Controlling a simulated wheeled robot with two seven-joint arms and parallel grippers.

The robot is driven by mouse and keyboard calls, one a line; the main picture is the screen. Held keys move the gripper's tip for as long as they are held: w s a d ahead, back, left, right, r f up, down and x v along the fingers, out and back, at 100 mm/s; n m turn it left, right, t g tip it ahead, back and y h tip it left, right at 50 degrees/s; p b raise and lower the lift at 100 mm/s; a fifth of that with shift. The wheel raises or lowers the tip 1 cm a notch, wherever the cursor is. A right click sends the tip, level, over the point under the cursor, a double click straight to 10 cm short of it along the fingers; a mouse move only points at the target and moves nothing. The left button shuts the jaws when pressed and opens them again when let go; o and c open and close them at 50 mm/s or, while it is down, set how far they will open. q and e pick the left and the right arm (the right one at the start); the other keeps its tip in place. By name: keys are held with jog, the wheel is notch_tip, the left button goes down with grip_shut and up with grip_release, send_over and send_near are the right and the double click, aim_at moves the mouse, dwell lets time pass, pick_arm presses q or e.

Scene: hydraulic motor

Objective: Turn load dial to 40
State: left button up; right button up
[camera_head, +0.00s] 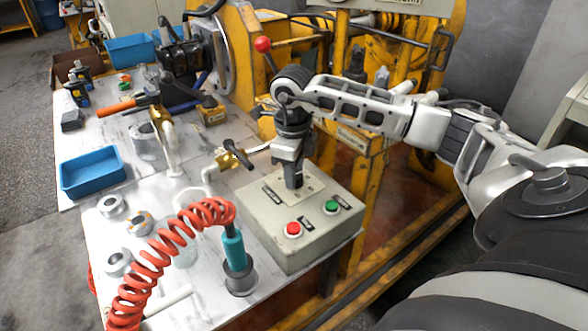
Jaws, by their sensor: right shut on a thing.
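A grey-beige control box (268,230) stands on the near right part of the white workbench. Its front shows a red button (293,230) and a green button (331,207). My right gripper (293,183) points straight down onto the box's top panel, behind the two buttons. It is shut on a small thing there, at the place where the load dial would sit. The gripper hides the dial, so its setting cannot be read. My left gripper is not in view.
A coiled red hose (170,245) with a teal nozzle (233,250) stands left of the box. A brass valve (232,155) is behind it. A blue tray (92,172) and metal rings (113,206) lie further left. Yellow machinery (245,50) rises behind.

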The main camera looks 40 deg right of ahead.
jog(key=o, duration=1)
jog(key=shift+r, duration=0.15)
pick_arm(q)
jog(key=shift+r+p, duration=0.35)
jog(key=shift+p, duration=0.65)
pick_arm(e)
jog(key=r, duration=1.5)
jog(key=shift+s+a+r, duration=0.2)
jog(key=shift+a+r, duration=0.15)
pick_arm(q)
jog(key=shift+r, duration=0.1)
